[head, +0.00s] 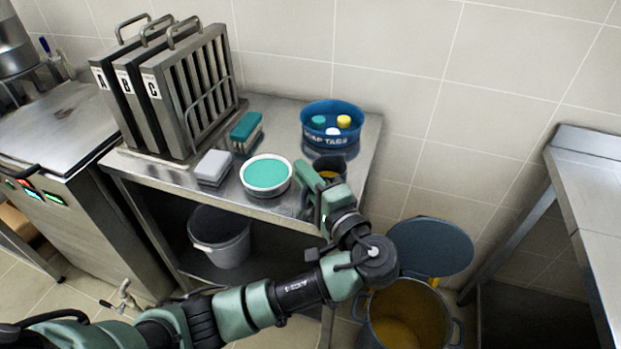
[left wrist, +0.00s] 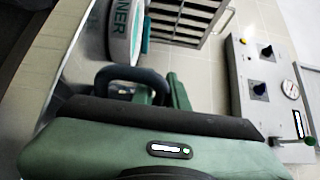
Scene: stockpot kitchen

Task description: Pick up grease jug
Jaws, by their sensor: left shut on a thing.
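The grease jug (head: 331,166) is a dark vessel with amber contents, at the front right of the steel table. My left gripper (head: 313,187) covers its near side and is shut on it. In the left wrist view a dark loop (left wrist: 131,73), which looks like the jug's handle, is at the green finger (left wrist: 180,92). Most of the jug's body is hidden, and I cannot tell whether it touches the tabletop. My right gripper is not in view.
On the table (head: 357,127) stand a white tub (head: 267,176) with teal contents, a blue tabs bucket (head: 333,124), a grey block (head: 213,167), a green-topped brush (head: 246,131) and filter racks (head: 187,90). A stockpot (head: 404,318) with a raised lid (head: 432,246) is below right.

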